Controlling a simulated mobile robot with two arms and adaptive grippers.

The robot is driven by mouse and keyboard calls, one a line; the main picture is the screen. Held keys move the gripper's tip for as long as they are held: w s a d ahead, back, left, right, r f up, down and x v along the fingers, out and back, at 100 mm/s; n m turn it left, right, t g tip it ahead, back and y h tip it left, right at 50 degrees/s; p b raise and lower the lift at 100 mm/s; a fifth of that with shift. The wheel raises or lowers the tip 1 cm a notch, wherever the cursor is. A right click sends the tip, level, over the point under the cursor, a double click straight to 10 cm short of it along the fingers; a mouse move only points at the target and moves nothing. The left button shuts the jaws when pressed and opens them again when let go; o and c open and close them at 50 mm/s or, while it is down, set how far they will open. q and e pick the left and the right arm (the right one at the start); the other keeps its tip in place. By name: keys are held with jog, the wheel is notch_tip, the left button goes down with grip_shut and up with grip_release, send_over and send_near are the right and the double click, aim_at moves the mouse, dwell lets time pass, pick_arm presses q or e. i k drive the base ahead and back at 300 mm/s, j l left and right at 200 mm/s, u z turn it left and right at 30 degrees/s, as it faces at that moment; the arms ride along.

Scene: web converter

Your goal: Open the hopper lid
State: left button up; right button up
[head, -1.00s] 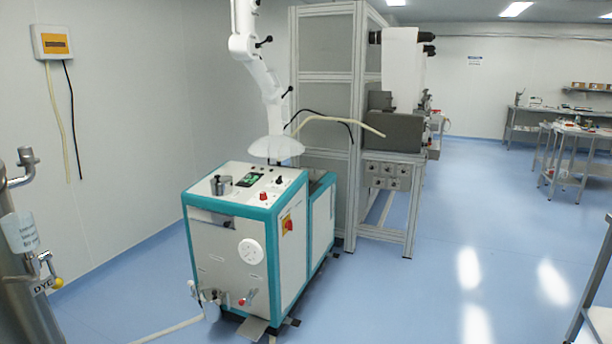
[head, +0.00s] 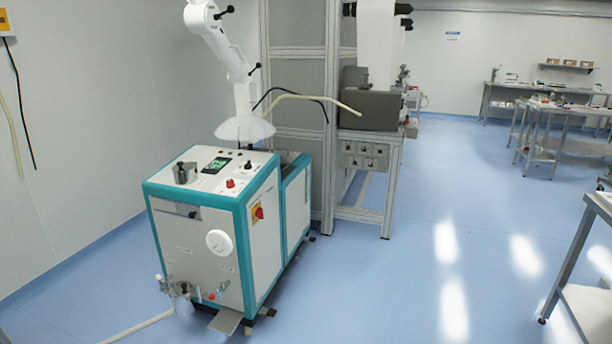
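A white machine cabinet with teal edges (head: 205,245) stands on the floor left of centre in the head view. Its top panel (head: 215,165) carries a grey metal fitting (head: 185,172), a small green display (head: 217,165) and red and black knobs. A dark recess (head: 282,160) shows at the top of the narrower rear section. I cannot tell which part is the hopper lid or whether it is open. Neither of my grippers is in view.
A white extraction arm with a hood (head: 245,128) hangs over the cabinet's rear. A grey framed machine (head: 335,130) stands behind it. A hose (head: 135,328) lies on the floor at the cabinet's left. Blue floor (head: 400,280) is clear to the right, up to a metal table (head: 565,260).

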aim_at(287, 157)
jog(key=i+z, duration=0.4)
jog(key=i, duration=1.45)
jog(key=i+l+u, duration=0.2)
jog(key=i, duration=0.25)
jog(key=i+u, duration=0.25)
jog(key=i, duration=0.25)
jog(key=i+l+u, duration=0.2)
jog(key=i, duration=0.25)
jog(key=i+l+u, duration=0.25)
jog(key=i+l, duration=0.1)
jog(key=i, duration=0.05)
